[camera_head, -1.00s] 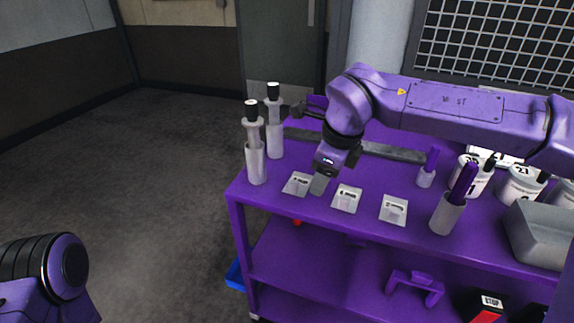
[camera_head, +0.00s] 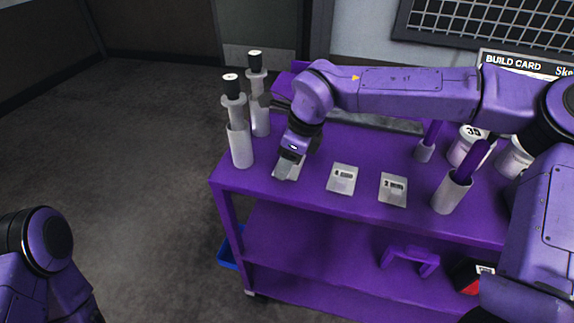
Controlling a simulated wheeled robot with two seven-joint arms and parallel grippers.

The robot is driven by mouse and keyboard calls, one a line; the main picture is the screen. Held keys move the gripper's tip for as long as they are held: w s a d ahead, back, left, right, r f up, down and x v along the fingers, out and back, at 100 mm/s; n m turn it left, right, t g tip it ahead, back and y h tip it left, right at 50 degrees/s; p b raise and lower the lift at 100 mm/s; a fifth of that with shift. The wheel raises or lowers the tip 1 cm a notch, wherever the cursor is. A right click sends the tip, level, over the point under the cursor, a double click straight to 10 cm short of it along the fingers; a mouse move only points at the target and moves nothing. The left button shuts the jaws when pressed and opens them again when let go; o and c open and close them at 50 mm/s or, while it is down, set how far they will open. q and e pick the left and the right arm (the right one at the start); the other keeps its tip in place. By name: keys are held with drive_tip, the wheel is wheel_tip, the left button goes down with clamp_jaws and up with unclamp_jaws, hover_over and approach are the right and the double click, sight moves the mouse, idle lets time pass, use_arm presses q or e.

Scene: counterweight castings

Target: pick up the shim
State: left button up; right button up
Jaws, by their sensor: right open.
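Three flat grey plates with small dark markings, which look like shims, lie in a row on the purple cart top (camera_head: 320,203). The left shim (camera_head: 280,175) is partly hidden by my right gripper (camera_head: 289,168). The middle shim (camera_head: 342,179) and the right shim (camera_head: 393,189) lie uncovered. My right gripper points down over the left shim and is open. I cannot tell whether its fingers touch the plate. My left gripper is out of view.
Two grey cylinders with black-topped posts (camera_head: 240,145) (camera_head: 258,110) stand left of the gripper. A grey cup with a purple handle (camera_head: 451,193) stands right of the shims. White labelled tubs (camera_head: 466,147) and a build card (camera_head: 515,66) are behind. A lower shelf holds a purple bracket (camera_head: 409,259).

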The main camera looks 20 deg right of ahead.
drive_tip(key=shift+s, duration=0.15)
clamp_jaws()
